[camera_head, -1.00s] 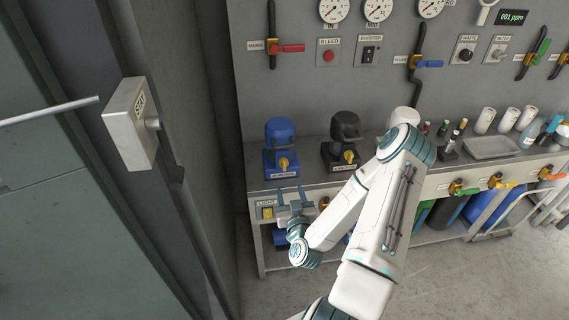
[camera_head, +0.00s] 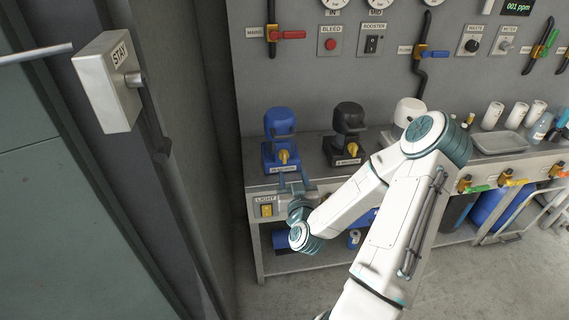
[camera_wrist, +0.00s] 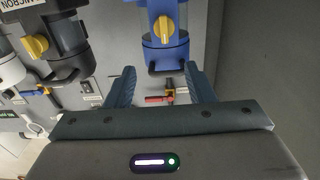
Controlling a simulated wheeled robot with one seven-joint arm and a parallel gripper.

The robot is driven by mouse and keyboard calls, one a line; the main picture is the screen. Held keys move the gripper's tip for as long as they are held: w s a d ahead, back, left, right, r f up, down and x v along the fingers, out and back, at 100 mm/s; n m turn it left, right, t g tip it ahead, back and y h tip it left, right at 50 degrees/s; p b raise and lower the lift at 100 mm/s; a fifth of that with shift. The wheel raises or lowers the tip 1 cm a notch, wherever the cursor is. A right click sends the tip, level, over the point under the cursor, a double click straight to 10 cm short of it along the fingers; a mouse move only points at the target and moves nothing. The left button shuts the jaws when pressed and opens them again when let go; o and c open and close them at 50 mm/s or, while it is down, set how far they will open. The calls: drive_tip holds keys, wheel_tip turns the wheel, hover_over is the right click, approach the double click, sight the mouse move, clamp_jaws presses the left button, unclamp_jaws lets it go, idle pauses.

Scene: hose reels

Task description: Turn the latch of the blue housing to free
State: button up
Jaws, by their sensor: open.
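The blue housing (camera_head: 280,124) stands upright on the bench at the left end, with a yellow latch (camera_head: 284,156) on the front of its base. In the wrist view the blue housing (camera_wrist: 183,55) appears at the top, just beyond my fingers, and its yellow latch (camera_wrist: 164,28) shows above them. My gripper (camera_head: 293,180) is in front of and slightly below the latch, by the bench's front edge. In the wrist view my gripper (camera_wrist: 160,78) has its fingers spread wide with nothing between them. The latch and gripper look apart.
A black housing (camera_head: 348,119) with its own yellow latch stands to the right, and a white housing (camera_head: 405,108) beyond it. A light switch (camera_head: 266,210) is on the bench front below. A grey post with a sign box (camera_head: 108,88) stands at left.

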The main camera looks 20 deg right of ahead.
sight(285, 156)
drive_tip(key=shift+w+a+f+b, duration=0.2)
drive_tip(key=shift+f+b, duration=0.25)
drive_tip(key=shift+b, duration=2.25)
drive_tip(key=p+x, duration=0.1)
drive_tip(key=x, duration=1)
drive_tip(key=shift+a+r, duration=0.1)
drive_tip(key=shift+a, duration=0.1)
drive_tip(key=c, duration=1)
